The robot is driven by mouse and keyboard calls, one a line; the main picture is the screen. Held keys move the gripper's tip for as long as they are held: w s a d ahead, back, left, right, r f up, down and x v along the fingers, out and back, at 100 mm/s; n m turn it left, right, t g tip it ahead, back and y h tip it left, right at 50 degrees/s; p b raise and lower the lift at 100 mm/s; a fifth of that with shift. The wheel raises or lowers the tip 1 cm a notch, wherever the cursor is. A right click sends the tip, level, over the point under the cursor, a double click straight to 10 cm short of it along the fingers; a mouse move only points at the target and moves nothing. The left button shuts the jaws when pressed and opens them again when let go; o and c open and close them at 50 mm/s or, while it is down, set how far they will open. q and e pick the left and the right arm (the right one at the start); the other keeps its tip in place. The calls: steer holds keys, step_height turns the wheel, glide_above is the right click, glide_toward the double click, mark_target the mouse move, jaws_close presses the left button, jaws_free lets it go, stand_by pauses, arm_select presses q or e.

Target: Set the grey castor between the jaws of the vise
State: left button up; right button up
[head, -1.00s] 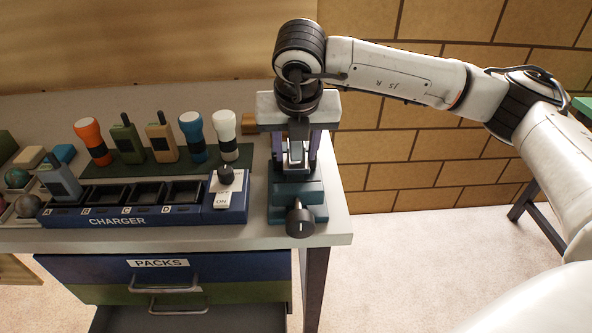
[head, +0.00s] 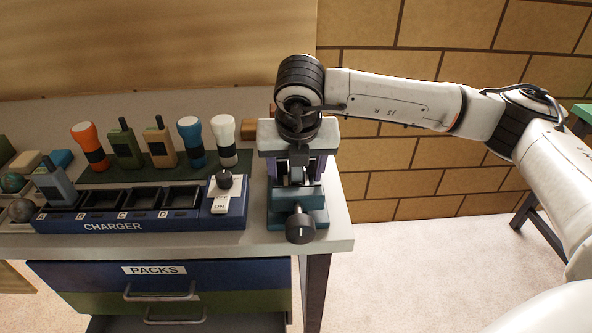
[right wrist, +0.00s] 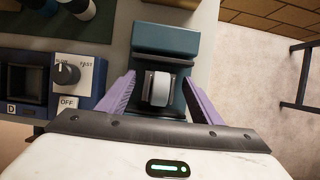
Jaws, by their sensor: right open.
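The grey castor (right wrist: 158,88) shows in the right wrist view, in the gap between the dark jaws of the teal vise (right wrist: 168,40). In that view my right gripper (right wrist: 158,90) is open, with one purple finger on each side of the castor and a visible gap to it. In the head view my right gripper (head: 297,166) points down over the vise (head: 297,197), at the right end of the bench. It hides most of the castor there. I cannot tell how deep the castor sits. My left gripper is out of view.
A blue charger (head: 150,224) with a knob and switch stands just left of the vise. A radio (head: 56,186) is in its left slot. Flashlights and radios stand on a green mat (head: 108,173) behind. The bench (head: 345,236) ends just right of the vise.

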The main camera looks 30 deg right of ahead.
steer(key=shift+r+p, duration=0.35)
steer(key=shift+r, duration=0.05)
steer(key=p+v, duration=0.4)
steer(key=v, duration=0.7)
steer(key=shift+s+r, duration=0.2)
steer(key=shift+a, duration=0.1)
